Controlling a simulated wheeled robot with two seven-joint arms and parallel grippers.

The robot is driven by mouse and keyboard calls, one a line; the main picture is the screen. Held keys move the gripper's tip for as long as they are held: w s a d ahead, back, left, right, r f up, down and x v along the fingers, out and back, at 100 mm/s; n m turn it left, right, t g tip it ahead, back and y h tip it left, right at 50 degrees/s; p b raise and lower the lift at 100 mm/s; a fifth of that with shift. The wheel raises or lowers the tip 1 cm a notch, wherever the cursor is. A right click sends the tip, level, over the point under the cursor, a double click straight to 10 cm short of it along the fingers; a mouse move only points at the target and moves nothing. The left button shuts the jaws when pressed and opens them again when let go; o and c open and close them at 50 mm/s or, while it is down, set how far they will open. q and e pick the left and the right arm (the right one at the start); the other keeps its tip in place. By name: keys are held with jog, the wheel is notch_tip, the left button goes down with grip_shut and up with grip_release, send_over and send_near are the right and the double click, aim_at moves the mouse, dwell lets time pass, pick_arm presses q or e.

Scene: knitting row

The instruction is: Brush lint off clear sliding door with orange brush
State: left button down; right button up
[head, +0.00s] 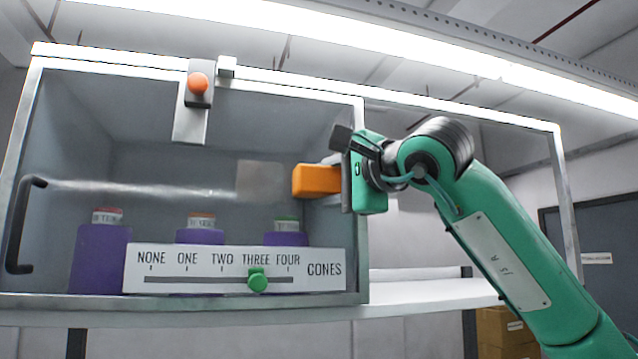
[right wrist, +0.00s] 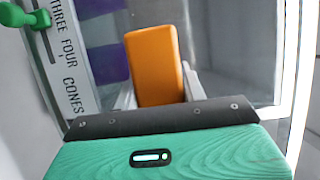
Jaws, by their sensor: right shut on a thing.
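The clear sliding door (head: 140,150) covers the left part of a metal-framed cabinet, with a black handle (head: 20,225) at its left edge. A pale streak of lint (head: 130,187) runs across the pane from the left towards the middle. My right gripper (head: 335,178) is shut on the orange brush (head: 316,181), near the door's right edge. The brush also shows between the fingers in the right wrist view (right wrist: 155,65). I cannot tell whether the brush touches the pane. My left gripper is not in view.
Several purple cones (head: 100,255) stand behind the pane. A white slider panel (head: 200,270) marked CONES has a green knob (head: 257,280) near THREE. An orange button (head: 198,84) sits on a bracket at the top. The right side of the cabinet shelf (head: 430,292) is empty.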

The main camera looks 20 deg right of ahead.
aim_at(305, 171)
jog(key=shift+s+a, duration=0.15)
jog(key=shift+a, duration=3.6)
jog(key=shift+s+a, duration=0.1)
jog(key=shift+a, duration=3.65)
jog(key=shift+d+r, duration=0.2)
jog(key=shift+r, duration=0.35)
jog(key=shift+d, duration=0.65)
jog(key=shift+w+d+b, duration=0.1)
jog(key=shift+d+b, duration=0.45)
jog(key=shift+d, duration=1.2)
jog(key=shift+w+d, duration=0.1)
jog(key=shift+d, duration=4.7)
jog(key=shift+w+d, duration=0.1)
jog(key=shift+d, duration=0.05)
jog(key=shift+s+a, duration=0.15)
jog(key=shift+a, duration=3.65)
jog(key=shift+s+a, duration=0.15)
jog(key=shift+a, duration=3.6)
jog(key=shift+d, duration=0.1)
